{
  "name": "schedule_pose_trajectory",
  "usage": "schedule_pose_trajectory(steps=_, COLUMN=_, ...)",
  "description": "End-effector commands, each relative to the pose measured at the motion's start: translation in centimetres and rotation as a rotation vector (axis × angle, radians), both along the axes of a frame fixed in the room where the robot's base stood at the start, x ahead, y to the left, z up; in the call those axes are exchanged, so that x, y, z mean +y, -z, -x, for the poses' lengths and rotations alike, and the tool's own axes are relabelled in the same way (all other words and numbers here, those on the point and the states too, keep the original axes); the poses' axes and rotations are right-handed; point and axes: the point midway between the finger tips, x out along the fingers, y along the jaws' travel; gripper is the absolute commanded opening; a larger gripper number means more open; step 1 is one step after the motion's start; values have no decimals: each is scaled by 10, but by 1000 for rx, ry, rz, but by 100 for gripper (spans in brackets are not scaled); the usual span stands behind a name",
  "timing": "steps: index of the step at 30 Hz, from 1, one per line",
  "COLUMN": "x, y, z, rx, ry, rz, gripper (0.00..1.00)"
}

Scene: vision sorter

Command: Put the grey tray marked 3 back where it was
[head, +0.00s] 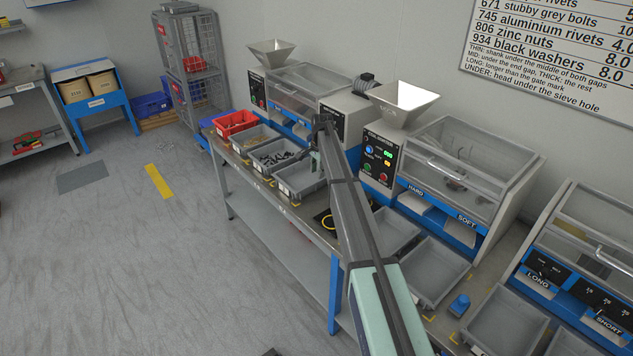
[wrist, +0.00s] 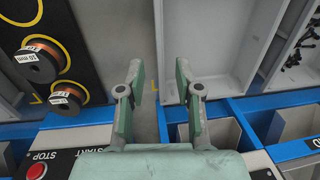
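No number 3 can be read on any tray. An empty grey tray (head: 296,182) stands on the bench by my gripper (head: 317,158), in line with other grey trays. It also shows in the wrist view as a pale grey tray (wrist: 213,45), right of centre. In the wrist view my gripper (wrist: 160,75) is open, with nothing held. The right finger overlaps the tray's near left corner, and the left finger is over bare bench. I cannot tell whether the finger touches the tray. More empty grey trays (head: 437,290) stand right of my arm.
A tray of black parts (head: 274,156) and a red bin (head: 236,122) stand farther left. Two copper spools (wrist: 37,62) lie on a black mat (wrist: 62,18) beside the gripper. Sorting machines (head: 470,175) with blue fronts line the bench back. A blue object (head: 459,305) stands near the front edge.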

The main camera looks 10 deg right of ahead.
Motion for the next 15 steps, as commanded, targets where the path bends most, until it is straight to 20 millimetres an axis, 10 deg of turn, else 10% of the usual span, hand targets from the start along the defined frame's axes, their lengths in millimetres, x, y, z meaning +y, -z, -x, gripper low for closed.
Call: schedule_pose_trajectory(steps=15, x=-3, y=-56, z=6, rx=0, ry=0, rz=0, gripper=35)
